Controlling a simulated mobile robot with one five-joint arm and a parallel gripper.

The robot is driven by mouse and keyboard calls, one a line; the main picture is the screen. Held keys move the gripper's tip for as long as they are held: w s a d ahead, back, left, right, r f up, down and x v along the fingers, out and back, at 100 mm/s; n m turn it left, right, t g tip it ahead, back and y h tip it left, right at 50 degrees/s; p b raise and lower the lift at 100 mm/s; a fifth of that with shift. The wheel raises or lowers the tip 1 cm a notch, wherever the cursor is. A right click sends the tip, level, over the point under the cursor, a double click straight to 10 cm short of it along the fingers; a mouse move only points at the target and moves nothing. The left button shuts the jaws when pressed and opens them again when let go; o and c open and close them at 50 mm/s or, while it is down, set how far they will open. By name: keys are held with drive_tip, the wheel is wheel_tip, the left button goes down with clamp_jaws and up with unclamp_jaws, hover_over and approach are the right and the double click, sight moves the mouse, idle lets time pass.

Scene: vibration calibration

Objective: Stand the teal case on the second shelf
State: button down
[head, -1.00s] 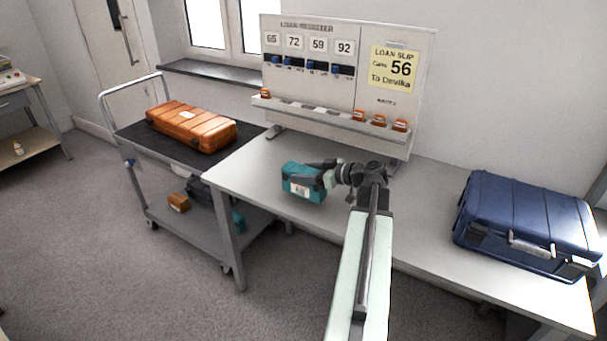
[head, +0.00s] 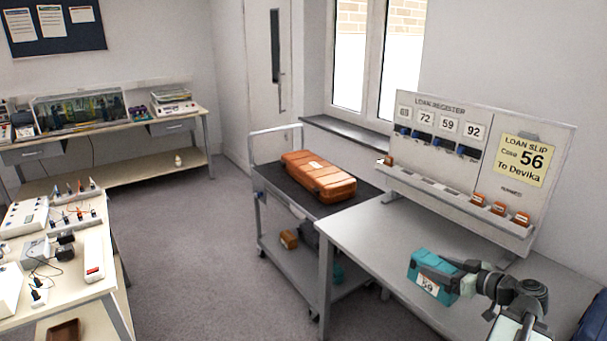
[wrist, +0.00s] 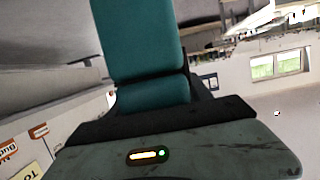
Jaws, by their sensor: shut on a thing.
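The teal case (head: 424,262) is in my gripper (head: 440,272), in front of the grey bench in the head view. It has a white label with a number too small to read surely. My gripper is shut on it, with dark fingers along its side. In the wrist view the teal case (wrist: 140,40) rises from the dark jaws at the top middle. I cannot tell which shelf is the second; the trolley's lower shelf (head: 285,262) holds a small brown box (head: 289,239), a dark thing and a teal thing partly hidden.
An orange case (head: 320,178) lies on the trolley top. The bench (head: 375,235) carries the loan register board (head: 480,165). A blue case (head: 596,325) is cut off at the right edge. Left are a table with instruments (head: 60,240) and a back bench (head: 120,165). Carpet between is clear.

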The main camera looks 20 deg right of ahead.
wheel_tip(320, 180, up, 6)
drive_tip(key=p, duration=0.4)
drive_tip(key=shift+w+a+r, duration=0.1)
drive_tip(key=shift+f, duration=0.25)
